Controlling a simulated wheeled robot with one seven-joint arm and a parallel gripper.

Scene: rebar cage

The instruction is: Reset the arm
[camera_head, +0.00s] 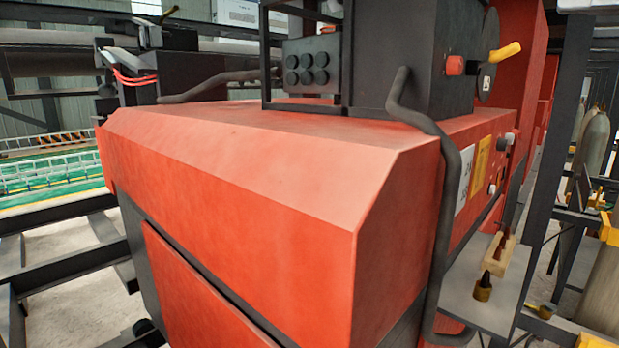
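My arm and gripper do not show in the head camera view, so whether the gripper is open or shut is hidden from me. A large red machine housing (250,180) with a bevelled top edge fills the middle of the view, close in front of the camera.
A dark box with round black knobs (307,67) stands on the housing. A bent dark bar (440,150) runs down its right corner. A grey shelf (485,298) holds small items at lower right. Dark steel beams (70,262) cross at left. Cylinders (592,140) stand far right.

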